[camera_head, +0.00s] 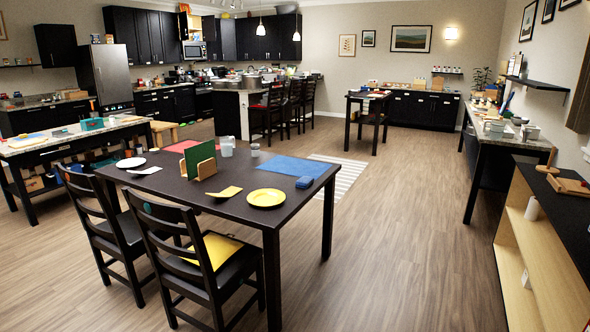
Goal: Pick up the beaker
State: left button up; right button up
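No object can be surely told as the beaker at this size. A pale grey jug-like vessel (227,146) stands upright on the dark dining table (225,205), towards its far side. A smaller grey cup (255,150) stands just right of it. Either might be the beaker. Neither of my grippers shows in the head view, so nothing is seen touching these vessels.
The table also holds a green board in a wooden stand (198,160), a blue mat (291,166), a yellow plate (267,198) and a white plate (130,162). Two black chairs (205,265) line its near side. Open floor (400,230) lies to the right, before a shelf unit (545,245).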

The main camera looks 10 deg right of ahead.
aim_at(256, 148)
jog(key=i+l+z, duration=0.35)
jog(key=i, duration=0.25)
jog(key=i+l+z, duration=0.3)
jog(key=i, duration=0.55)
jog(key=i+z, duration=0.25)
jog(key=i, duration=0.65)
jog(key=i+l+u, duration=0.1)
jog(key=i+u, duration=0.3)
jog(key=i, duration=0.15)
jog(key=i+l+u, duration=0.35)
jog(key=i, duration=0.2)
jog(key=i+l+u, duration=0.4)
jog(key=i+j, duration=0.05)
jog(key=i, duration=0.1)
